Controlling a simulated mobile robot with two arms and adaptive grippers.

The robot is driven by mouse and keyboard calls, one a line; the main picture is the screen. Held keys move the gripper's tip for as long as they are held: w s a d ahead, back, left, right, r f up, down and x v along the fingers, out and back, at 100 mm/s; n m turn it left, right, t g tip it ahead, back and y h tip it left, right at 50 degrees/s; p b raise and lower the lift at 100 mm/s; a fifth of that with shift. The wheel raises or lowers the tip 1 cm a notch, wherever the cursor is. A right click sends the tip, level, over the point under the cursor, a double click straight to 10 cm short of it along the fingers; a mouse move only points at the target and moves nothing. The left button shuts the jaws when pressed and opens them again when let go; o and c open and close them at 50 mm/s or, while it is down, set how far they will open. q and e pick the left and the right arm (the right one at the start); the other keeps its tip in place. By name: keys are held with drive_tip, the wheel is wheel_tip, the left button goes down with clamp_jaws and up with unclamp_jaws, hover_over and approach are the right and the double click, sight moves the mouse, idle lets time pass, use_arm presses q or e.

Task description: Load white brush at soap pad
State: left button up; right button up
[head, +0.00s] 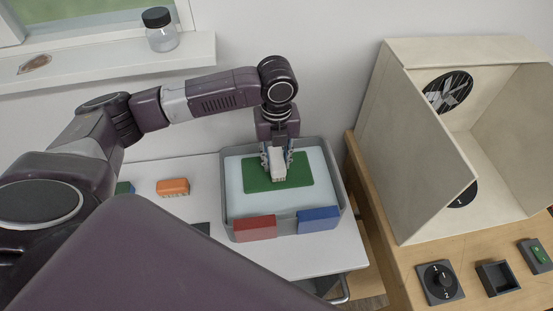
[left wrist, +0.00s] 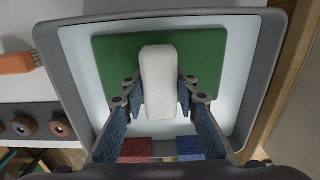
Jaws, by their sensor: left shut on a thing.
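The white brush (head: 279,165) is held in my left gripper (head: 276,158) over the green soap pad (head: 304,174). The pad lies in a grey tray (head: 230,190) with a pale bottom. In the left wrist view my left gripper (left wrist: 160,92) is shut on the white brush (left wrist: 158,70), one finger on each side. Behind the brush in that view is the green pad (left wrist: 112,58). I cannot tell whether the brush touches the pad. My right gripper is not in view.
A red block (head: 255,228) and a blue block (head: 318,219) sit at the tray's front edge. An orange brush (head: 173,187) lies left of the tray. An open beige box (head: 415,150) and a knob (head: 440,282) stand on the wooden bench at right. A jar (head: 160,30) stands on the sill.

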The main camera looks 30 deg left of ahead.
sight(277, 158)
use_arm(q)
drive_tip(key=shift+f, duration=0.1)
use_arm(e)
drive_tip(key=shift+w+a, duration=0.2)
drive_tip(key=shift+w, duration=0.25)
use_arm(q)
drive_tip(key=shift+f, duration=0.4)
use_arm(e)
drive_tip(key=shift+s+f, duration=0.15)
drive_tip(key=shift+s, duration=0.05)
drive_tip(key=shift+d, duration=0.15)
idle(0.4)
use_arm(q)
drive_tip(key=shift+s+f+p, duration=0.15)
drive_tip(key=shift+f+p, duration=0.05)
drive_tip(key=shift+p, duration=0.1)
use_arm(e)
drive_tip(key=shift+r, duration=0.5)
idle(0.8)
